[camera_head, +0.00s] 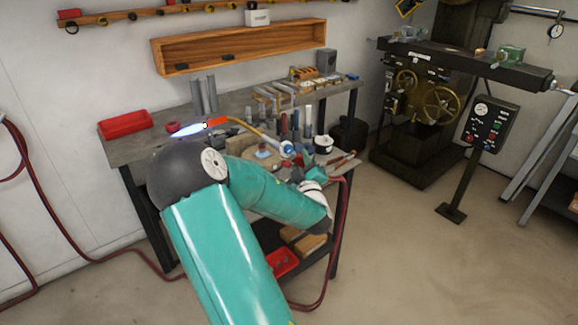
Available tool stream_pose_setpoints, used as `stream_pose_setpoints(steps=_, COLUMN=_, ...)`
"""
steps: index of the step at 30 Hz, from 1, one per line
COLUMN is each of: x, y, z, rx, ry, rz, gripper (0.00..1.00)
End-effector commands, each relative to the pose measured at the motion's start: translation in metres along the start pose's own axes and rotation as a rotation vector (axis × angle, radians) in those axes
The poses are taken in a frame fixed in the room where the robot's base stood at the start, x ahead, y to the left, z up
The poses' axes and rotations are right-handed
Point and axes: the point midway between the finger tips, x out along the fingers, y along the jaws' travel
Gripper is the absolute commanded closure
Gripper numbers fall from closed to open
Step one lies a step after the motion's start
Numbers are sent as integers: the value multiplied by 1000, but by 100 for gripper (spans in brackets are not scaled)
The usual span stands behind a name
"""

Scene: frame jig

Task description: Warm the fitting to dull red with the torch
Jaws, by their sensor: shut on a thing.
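My gripper (298,160) is at the end of my teal arm, over the right part of the workbench, and is shut on the torch. The torch's brass-coloured neck (255,133) runs up and left from it to an orange-red end (218,121). A blue-white flame (188,130) points left from that end, so the torch is lit. A small red thing (171,126) sits by the flame's far left end. I cannot tell whether it is the fitting, nor whether the flame touches it. The gripper's fingers are too small to make out.
The workbench (122,150) carries a red tray (126,124) at left, grey upright profiles (204,94) behind the flame, and several tools at right. A dark red hose (345,220) hangs at the bench's right.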

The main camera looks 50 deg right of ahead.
Motion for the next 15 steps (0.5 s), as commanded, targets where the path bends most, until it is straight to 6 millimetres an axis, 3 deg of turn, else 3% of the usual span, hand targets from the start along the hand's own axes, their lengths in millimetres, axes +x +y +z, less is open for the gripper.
stream_pose_setpoints(steps=15, x=27, y=40, z=51, rx=-154, ry=-2, rz=103, gripper=98)
